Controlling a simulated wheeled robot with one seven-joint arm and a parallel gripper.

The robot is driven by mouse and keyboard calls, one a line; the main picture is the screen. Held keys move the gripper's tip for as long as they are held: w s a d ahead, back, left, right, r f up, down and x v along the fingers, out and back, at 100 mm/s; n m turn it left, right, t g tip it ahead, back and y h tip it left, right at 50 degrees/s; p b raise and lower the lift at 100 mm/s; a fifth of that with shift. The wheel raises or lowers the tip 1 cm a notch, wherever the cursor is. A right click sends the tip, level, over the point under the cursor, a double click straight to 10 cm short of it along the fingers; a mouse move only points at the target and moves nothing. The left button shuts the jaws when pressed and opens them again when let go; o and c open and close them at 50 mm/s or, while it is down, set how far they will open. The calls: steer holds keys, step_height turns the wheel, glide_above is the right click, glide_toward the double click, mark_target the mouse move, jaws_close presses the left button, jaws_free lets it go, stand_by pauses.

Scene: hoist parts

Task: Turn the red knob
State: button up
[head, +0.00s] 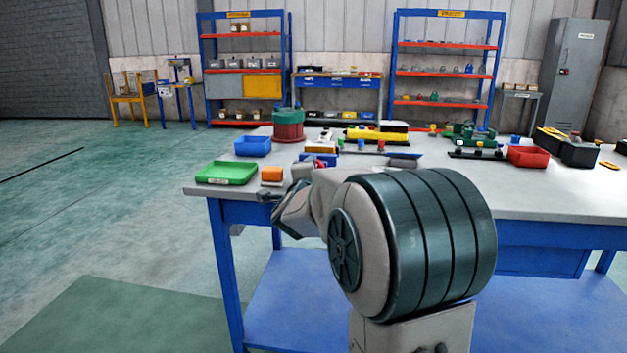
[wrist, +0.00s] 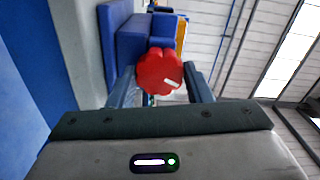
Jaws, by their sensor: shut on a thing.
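The red knob (wrist: 160,72) shows in the wrist view as a round lobed knob with a white mark at its lower right. It sits on the face of a blue box (wrist: 132,40). My gripper (wrist: 160,90) has one finger on each side of the knob and is shut on it; the exact contact is partly hidden. In the head view the knob (head: 320,163) is a small red spot by the blue box (head: 318,157), and my arm hides much of that area.
A blue bin (head: 253,146) and a green-red drum (head: 288,125) stand behind. A red bin (head: 528,156) and other parts stand at the right.

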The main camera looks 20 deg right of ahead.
steer(key=shift+f, duration=0.1)
stand_by(0.3)
steer(key=o, duration=1)
steer(key=p+v, duration=0.1)
steer(key=v, duration=1.3)
steer(key=s+a+r+n+g+y+p, duration=0.35)
steer(key=a+r+n+y+p, duration=0.25)
steer(key=a+n+y+p, duration=0.65)
steer(key=s+r+n+g+p, duration=0.1)
steer(key=s+n+g+p, duration=0.2)
steer(key=s, duration=0.3)
steer(key=s+d+r+n+g+h+p, duration=0.1)
steer(key=s+n+g+p, duration=0.1)
steer(key=s+p, duration=0.4)
steer(key=s+d+r+n+g+h+p, duration=0.1)
steer(key=s+n+g+p, duration=0.2)
steer(key=s+n+p, duration=0.1)
steer(key=shift+s+d+r+n+g+h+p, duration=0.1)
steer(key=shift+s+r+n+g+h+p, duration=0.15)
steer(key=shift+s, duration=0.35)
steer(key=shift+s+d+r+n+g+p, duration=0.1)
steer(key=shift+s+n, duration=0.2)
steer(key=shift+s, duration=0.3)
